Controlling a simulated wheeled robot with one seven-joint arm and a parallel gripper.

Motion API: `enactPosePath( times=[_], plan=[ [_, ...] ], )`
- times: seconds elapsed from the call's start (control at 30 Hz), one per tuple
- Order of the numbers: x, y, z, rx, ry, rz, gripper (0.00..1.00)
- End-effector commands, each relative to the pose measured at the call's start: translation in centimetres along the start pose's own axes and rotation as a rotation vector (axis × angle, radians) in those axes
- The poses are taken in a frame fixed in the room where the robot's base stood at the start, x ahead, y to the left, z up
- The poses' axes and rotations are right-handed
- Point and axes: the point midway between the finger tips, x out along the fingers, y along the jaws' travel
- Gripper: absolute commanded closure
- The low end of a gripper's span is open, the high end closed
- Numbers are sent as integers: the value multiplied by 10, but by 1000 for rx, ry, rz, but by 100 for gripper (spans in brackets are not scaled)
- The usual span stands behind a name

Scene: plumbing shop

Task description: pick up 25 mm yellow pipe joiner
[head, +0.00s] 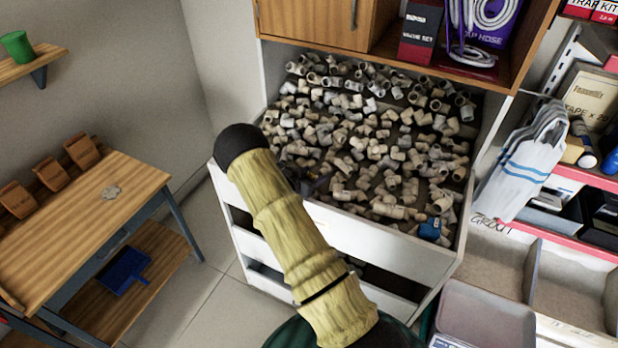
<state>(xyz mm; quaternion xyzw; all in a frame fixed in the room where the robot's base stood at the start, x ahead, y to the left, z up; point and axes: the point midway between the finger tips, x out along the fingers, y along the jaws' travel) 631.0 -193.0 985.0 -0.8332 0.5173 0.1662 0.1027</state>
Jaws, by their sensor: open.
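Many cream, white and greyish pipe fittings (352,135) lie heaped in the sloping top tray of a white bin unit (400,255). No clearly yellow joiner stands out among them, and I cannot tell which one is 25 mm. My arm crosses the front of the unit and hides its left front part. A dark part that looks like my gripper (316,186) shows just right of the arm, over the front left of the heap. It is small and partly hidden, its jaws are open, and I see no fitting held in it.
A blue item (430,228) lies at the tray's front right corner. A wooden cabinet and shelf (385,58) hang over the tray's back. A wooden workbench (85,225) stands at left. Stocked shelves and hanging bags (528,160) are at right. Tiled floor (200,310) is clear at lower left.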

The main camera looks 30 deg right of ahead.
Motion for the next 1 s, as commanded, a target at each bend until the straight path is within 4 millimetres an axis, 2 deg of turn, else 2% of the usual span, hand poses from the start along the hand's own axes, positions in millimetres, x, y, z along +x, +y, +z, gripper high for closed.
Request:
enactPosePath(
  times=[0.47,0.7,1.0],
  plan=[
    [0,0,0,0,0,-1,44],
    [0,0,0,0,0,-1,91],
    [-1,-1,-1,0,0,-1,92]
  ],
)
